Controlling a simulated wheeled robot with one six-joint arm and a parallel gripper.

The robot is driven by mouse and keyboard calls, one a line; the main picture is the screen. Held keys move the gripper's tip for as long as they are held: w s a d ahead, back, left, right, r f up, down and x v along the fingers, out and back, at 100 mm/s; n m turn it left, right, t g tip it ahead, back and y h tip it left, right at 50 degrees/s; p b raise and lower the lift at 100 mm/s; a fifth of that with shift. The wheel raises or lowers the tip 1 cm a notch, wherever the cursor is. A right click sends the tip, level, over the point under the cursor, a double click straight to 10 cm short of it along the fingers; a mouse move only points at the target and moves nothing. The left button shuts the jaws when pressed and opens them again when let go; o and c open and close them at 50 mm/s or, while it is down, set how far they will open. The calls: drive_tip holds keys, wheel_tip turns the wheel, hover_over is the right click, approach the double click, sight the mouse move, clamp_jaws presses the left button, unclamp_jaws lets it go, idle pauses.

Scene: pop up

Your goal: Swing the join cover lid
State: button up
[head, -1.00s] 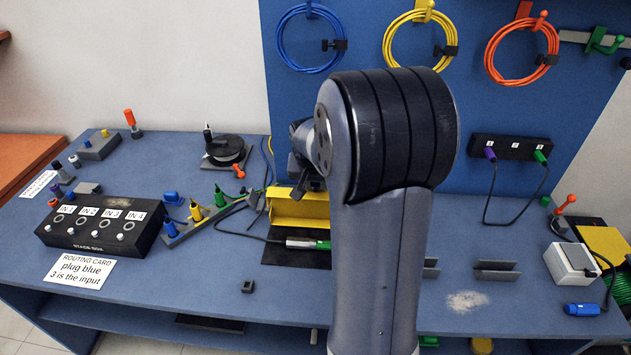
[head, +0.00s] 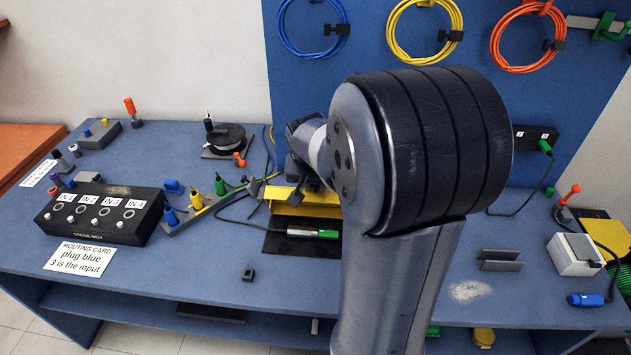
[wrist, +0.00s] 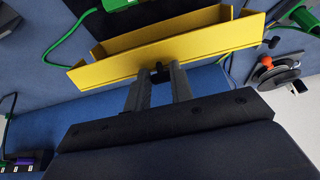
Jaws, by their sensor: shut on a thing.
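The yellow join cover (head: 318,211) stands on a black mat (head: 276,243) at the bench's middle, partly hidden behind my arm in the head view. In the wrist view its long yellow lid panel (wrist: 190,52) crosses the upper middle, with the trough of the cover behind it. My gripper (wrist: 160,72) is shut on a small dark knob (wrist: 158,66) at the lid's near edge. In the head view my gripper (head: 312,188) is just above the cover, its fingertips partly unclear. A cable with a green-ended connector (head: 327,234) lies in front of the cover.
A stage box (head: 100,212) and a rack of coloured plugs (head: 195,206) are to the left. A cable reel (head: 228,138) stands behind. A grey-white box (head: 574,254) and blue plug (head: 586,299) are at right. The front middle bench is mostly clear.

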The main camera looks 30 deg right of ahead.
drive_tip(key=shift+s+a+f+b, duration=0.2)
drive_tip(key=shift+s+a, duration=0.2)
drive_tip(key=shift+s, duration=0.25)
drive_tip(key=shift+s+a+f+b, duration=0.2)
drive_tip(key=shift+s+a, duration=0.2)
drive_tip(key=shift+s, duration=0.2)
drive_tip(key=shift+s+a+f+b, duration=0.55)
drive_tip(key=shift+s+b, duration=0.05)
drive_tip(key=shift+s, duration=0.15)
drive_tip(key=shift+s+a+f+b, duration=0.5)
drive_tip(key=shift+s+b, duration=0.1)
drive_tip(key=shift+s, duration=0.15)
drive_tip(key=s+a+f+b, duration=0.1)
drive_tip(key=s+f+b, duration=0.1)
drive_tip(key=f+b, duration=0.1)
drive_tip(key=shift+s+a, duration=0.25)
drive_tip(key=shift+a, duration=0.1)
drive_tip(key=shift+f, duration=0.1)
